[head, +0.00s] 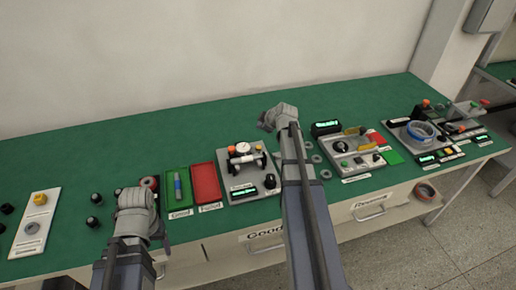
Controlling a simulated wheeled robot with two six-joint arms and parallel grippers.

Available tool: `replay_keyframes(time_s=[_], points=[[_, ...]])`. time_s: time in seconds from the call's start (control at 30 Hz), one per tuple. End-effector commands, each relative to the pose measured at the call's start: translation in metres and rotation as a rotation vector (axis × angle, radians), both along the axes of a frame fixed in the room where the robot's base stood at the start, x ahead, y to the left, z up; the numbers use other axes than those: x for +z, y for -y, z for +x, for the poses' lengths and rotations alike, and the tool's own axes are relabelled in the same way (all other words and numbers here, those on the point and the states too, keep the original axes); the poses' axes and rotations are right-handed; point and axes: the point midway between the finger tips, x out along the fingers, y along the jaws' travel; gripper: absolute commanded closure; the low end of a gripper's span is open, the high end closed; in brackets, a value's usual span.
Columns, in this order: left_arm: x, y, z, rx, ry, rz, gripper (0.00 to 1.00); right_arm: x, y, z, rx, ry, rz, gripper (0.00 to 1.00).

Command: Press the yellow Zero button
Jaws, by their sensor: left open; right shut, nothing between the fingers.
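A yellow button-like part (39,198) stands on a white panel (33,240) at the far left of the green bench. A small yellow part (448,151) also shows on the device at the far right. The lettering by both is too small to read, so I cannot tell which is the Zero button. My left gripper (136,196) is over the front of the bench, right of the white panel and apart from it. It is open. My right gripper (272,120) is above the middle of the bench, beside the gauge device, shut and empty. Both fingertips are hard to make out.
A green tray (179,207) and a red tray (206,185) lie left of the gauge device (246,172). Black knobs (95,222) lie near the white panel. A grey test device (352,155) and a blue ring (420,130) are to the right. The back left bench is clear.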

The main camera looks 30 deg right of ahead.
Motion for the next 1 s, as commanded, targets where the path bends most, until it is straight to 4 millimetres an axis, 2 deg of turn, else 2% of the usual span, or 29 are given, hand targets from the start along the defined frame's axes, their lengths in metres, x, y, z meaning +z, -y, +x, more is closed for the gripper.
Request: replay_keyframes(time_s=[0.27,0.63,0.8,1.0], points=[[-0.027,0.0,0.0,0.0,0.0,0.0,0.33,-0.027,0.0,0.0,0.001,-0.001,0.001,1.0],[-0.077,0.0,0.0,0.0,0.0,0.0,0.33,-0.077,0.0,0.0,0.001,-0.001,0.001,1.0],[-0.086,0.0,0.0,0.0,0.0,0.0,0.33,-0.086,0.0,0.0,0.001,-0.001,0.001,1.0],[-0.086,0.0,0.0,0.0,0.0,0.0,0.33,-0.086,0.0,0.0,0.001,-0.001,0.001,1.0]])
